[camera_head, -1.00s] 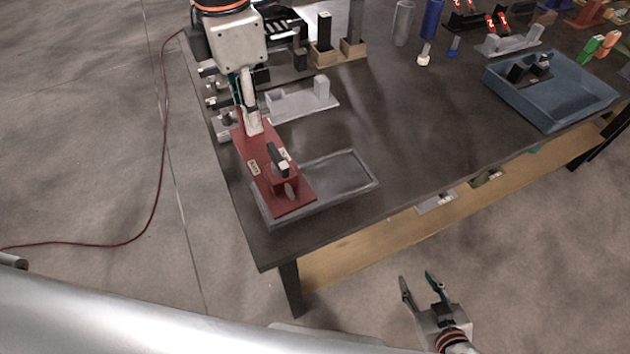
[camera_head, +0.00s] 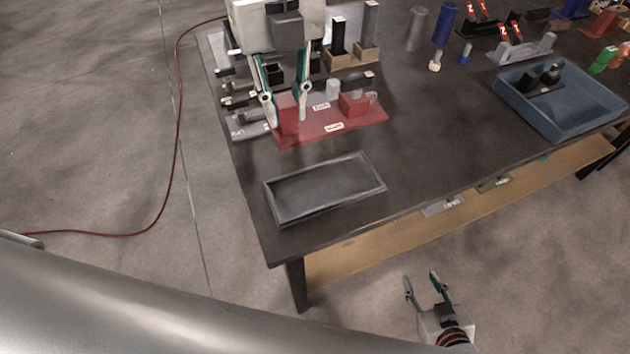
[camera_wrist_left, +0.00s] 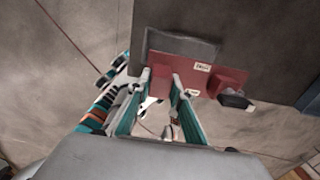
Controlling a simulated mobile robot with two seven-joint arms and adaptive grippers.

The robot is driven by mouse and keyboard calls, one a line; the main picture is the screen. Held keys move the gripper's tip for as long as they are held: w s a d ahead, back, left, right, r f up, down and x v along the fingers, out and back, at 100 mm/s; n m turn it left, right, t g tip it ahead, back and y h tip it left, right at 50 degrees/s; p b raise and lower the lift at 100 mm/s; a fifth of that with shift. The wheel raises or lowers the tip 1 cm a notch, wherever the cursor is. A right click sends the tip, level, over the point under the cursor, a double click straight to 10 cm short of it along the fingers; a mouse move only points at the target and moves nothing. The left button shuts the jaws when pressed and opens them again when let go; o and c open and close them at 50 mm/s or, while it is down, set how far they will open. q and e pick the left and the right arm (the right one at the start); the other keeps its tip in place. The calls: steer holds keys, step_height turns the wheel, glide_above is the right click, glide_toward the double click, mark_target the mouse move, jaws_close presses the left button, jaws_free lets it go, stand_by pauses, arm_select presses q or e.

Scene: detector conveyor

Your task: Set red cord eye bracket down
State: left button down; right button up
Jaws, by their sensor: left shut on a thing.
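The red bracket (camera_head: 340,126) is a flat red plate with white labels and raised red blocks. It is level over the left part of the dark table, behind the grey tray (camera_head: 276,210); I cannot tell whether it touches the tabletop. My left gripper (camera_head: 286,112) points down, its fingers on either side of the block at the plate's left end. The left wrist view also shows the fingers (camera_wrist_left: 160,80) around that red block, with the plate (camera_wrist_left: 185,45) reaching to the right. My right gripper (camera_head: 427,283) is open and empty, off the table's front edge.
The grey tray is empty. A blue bin (camera_head: 560,128) holding a dark part stands at the right. Grey and dark fixtures stand close behind and left of the bracket. The table's middle is clear. A red cord (camera_head: 177,130) runs over the floor at left.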

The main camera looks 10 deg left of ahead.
arm_select(q)
steer(key=shift+f+p, duration=0.65)
steer(key=shift+f, duration=9.05)
steer(key=c, duration=1.8)
jaws_free()
step_height(320, 180, up, 12)
steer(key=shift+r+b, duration=0.1)
steer(key=shift+b, duration=0.6)
